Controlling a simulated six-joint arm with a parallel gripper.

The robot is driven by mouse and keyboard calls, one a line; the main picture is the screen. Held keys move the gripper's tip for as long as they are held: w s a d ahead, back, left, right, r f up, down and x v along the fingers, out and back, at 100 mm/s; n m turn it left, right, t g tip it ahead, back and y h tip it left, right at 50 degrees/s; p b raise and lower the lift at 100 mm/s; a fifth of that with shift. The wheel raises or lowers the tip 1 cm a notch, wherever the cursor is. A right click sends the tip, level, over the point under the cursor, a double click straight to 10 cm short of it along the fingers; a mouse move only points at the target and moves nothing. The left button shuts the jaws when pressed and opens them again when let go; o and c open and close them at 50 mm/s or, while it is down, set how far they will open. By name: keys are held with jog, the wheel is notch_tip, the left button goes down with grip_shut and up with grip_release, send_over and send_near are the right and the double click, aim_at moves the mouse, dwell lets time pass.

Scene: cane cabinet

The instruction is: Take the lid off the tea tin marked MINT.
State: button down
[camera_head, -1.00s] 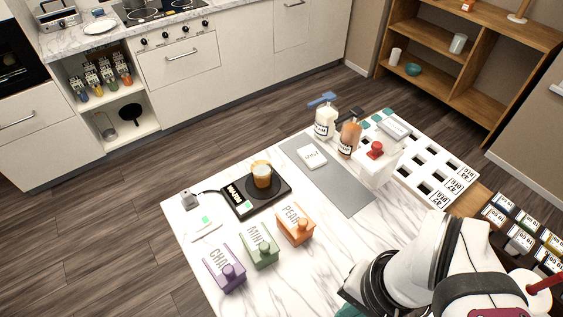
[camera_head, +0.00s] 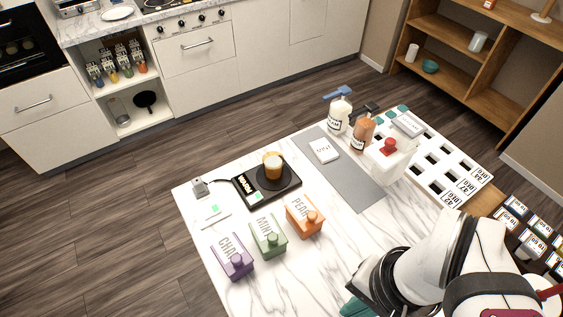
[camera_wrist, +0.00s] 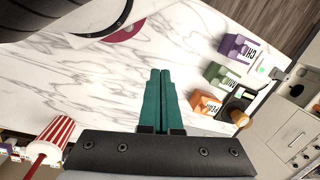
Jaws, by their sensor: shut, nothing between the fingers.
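The green MINT tin (camera_head: 268,237) stands upright on the marble table, with its lid and round knob on. It sits between the purple CHAI tin (camera_head: 231,257) and the orange PEAR tin (camera_head: 303,216). In the wrist view the MINT tin (camera_wrist: 219,77) is to the right of my fingers, with the PEAR tin (camera_wrist: 205,104) nearer and the CHAI tin (camera_wrist: 238,47) farther. My gripper (camera_wrist: 160,72) has teal fingers, shut together and empty, apart from all the tins. In the head view the fingers are mostly hidden behind my wrist at the table's right front.
A black scale (camera_head: 252,194) holding an amber cup (camera_head: 272,165) stands behind the tins. A grey mat (camera_head: 352,182), bottles and a white box with a red knob (camera_head: 388,148) lie farther right. The marble between my arm and the tins is clear.

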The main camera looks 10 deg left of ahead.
grip_release()
dwell(0.5)
jog(key=n+h, duration=0.2)
jog(key=n, duration=1.4)
send_over(273, 237)
jog(key=shift+n, duration=0.3)
notch_tip(273, 237, down, 16)
jog(key=shift+f, duration=0.2)
